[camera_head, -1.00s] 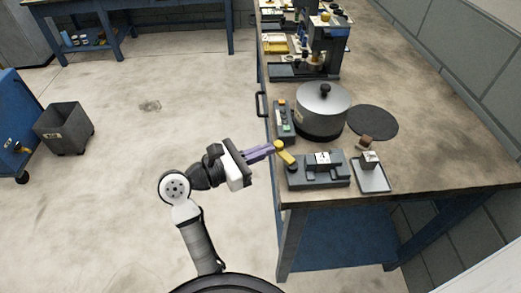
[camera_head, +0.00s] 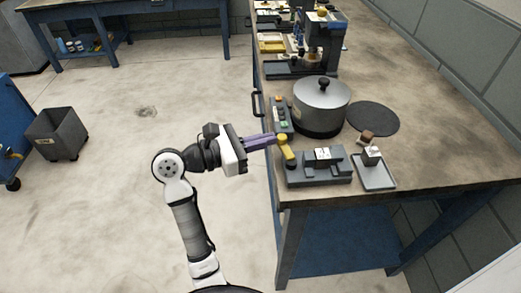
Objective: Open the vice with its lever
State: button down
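The vice (camera_head: 319,168) is a low dark grey block at the near end of the workbench. A small pale metal piece (camera_head: 322,155) sits on its top, around the jaws. Its yellow lever (camera_head: 288,151) stands at the vice's left end, with a round yellow knob at its far end. My gripper (camera_head: 273,139) reaches in from the left with purple fingers. Their tips are at the knob, touching or very close. The fingers lie near each other, and I cannot tell whether they hold the knob or rest against it.
A grey tray (camera_head: 375,178) with a metal block (camera_head: 371,156) stands right of the vice. A lidded pot (camera_head: 321,106), a control box (camera_head: 281,116) and a dark round mat (camera_head: 373,118) lie behind it.

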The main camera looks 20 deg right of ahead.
aim_at(288, 131)
jog(key=d+m+g+b, duration=0.1)
jog(key=g+b, duration=0.1)
jog(key=w+d+m+g+b, duration=0.1)
jog(key=m+g+b, duration=0.1)
jog(key=b, duration=0.1)
jog(key=d+f+m+g+y+b, duration=0.1)
jog(key=g+b, duration=0.1)
jog(key=shift+w+d+g, duration=0.15)
jog(key=shift+w+g, duration=0.1)
jog(key=shift+g, duration=0.15)
jog(key=b, duration=0.2)
jog(key=d+m+g+b, duration=0.1)
jog(key=shift+d+r+y+b, duration=0.15)
jog(key=shift+d+y+b, duration=0.15)
jog(key=shift+b, duration=0.05)
jog(key=shift+d+m+g+y+b, duration=0.4)
jog(key=shift+m+g+y+b, duration=0.1)
jog(key=shift+m+g+b, duration=0.25)
jog(key=shift+s+d+r+b, duration=0.15)
jog(key=shift+d+r+b, duration=0.15)
jog(key=shift+b, duration=0.35)
jog(key=shift+d, duration=0.1)
